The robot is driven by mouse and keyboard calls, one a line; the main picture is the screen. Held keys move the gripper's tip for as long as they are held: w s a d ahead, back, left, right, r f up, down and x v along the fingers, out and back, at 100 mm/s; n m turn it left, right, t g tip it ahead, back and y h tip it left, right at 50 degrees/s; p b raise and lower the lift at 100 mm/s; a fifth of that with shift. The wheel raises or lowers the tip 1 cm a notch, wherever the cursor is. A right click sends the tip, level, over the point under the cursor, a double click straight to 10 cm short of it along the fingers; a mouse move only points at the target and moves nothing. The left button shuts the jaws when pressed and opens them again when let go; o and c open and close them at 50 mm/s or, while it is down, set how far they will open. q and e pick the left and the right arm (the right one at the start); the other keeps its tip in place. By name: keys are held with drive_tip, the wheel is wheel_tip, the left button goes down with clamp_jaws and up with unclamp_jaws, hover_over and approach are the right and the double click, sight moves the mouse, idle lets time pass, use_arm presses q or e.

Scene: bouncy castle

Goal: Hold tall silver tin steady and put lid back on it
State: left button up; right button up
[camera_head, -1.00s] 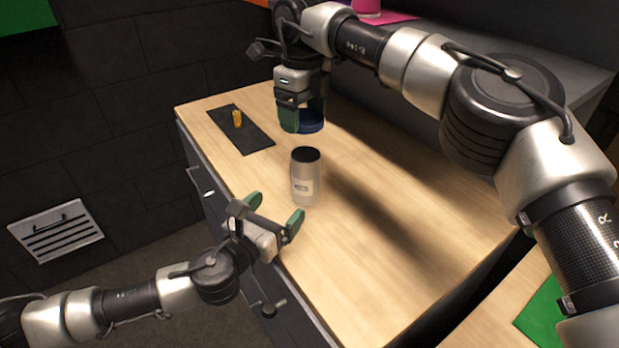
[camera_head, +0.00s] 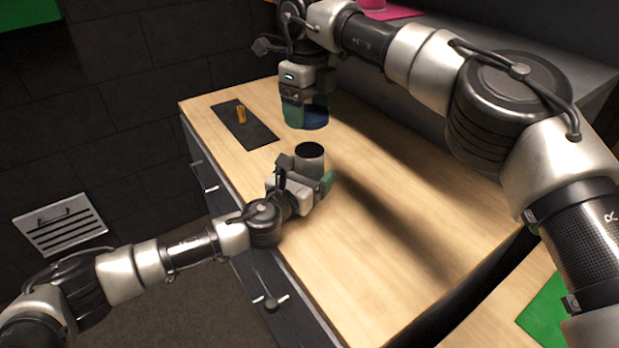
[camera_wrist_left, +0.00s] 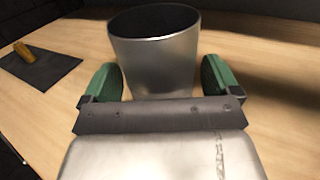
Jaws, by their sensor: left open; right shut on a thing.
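The tall silver tin (camera_head: 311,157) stands upright and open-topped on the wooden counter; its dark inside shows. It also shows in the left wrist view (camera_wrist_left: 155,58). My left gripper (camera_head: 308,183) is open, with its green fingers (camera_wrist_left: 160,82) on either side of the tin's near wall; I cannot tell whether they touch it. My right gripper (camera_head: 305,112) is shut on a dark blue round lid (camera_head: 314,118) and holds it behind the tin, seemingly above the counter. The fingers partly hide the lid.
A dark mat (camera_head: 247,128) with a small yellow-orange object (camera_head: 241,114) lies at the counter's left. The wooden counter (camera_head: 400,230) is clear to the right. A grey raised ledge (camera_head: 560,80) runs behind, with a pink item (camera_head: 385,14). Drawer handles (camera_head: 270,303) line the front.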

sight(308, 143)
use_arm(q)
drive_tip(key=shift+w+d, duration=0.2)
drive_tip(key=shift+w, duration=0.15)
drive_tip(key=c, duration=1.4)
use_arm(e)
drive_tip(key=shift+f, duration=2.45)
drive_tip(key=shift+f, duration=0.85)
drive_tip(key=shift+f, duration=0.55)
